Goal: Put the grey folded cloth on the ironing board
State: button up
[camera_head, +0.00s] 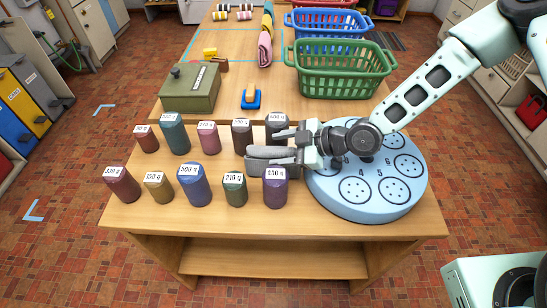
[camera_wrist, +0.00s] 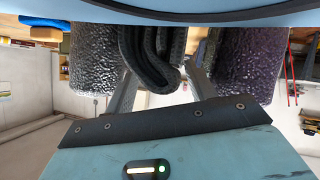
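The grey folded cloth (camera_head: 262,154) lies on the wooden table between the dark weights and the round blue disc. It also shows as dark ribbed folds in the wrist view (camera_wrist: 152,45). My gripper (camera_head: 284,147) reaches in from the right, low over the table. Its two fingers stand apart, one on the far side of the cloth and one over or beside its near part. In the wrist view my gripper (camera_wrist: 163,82) has the folds between its spread fingers. Whether the fingers touch the cloth is unclear. I cannot make out an ironing board.
Labelled weights crowd close around the cloth, including a purple one (camera_head: 276,190) and a dark one (camera_head: 242,137). The numbered blue disc (camera_head: 362,208) lies under my wrist. Behind are a green box (camera_head: 190,88), a green basket (camera_head: 342,75) and a pink cloth (camera_head: 265,50). The front table edge is bare.

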jog(key=c, duration=0.8)
jog(key=shift+o, duration=0.2)
jog(key=shift+r, duration=0.1)
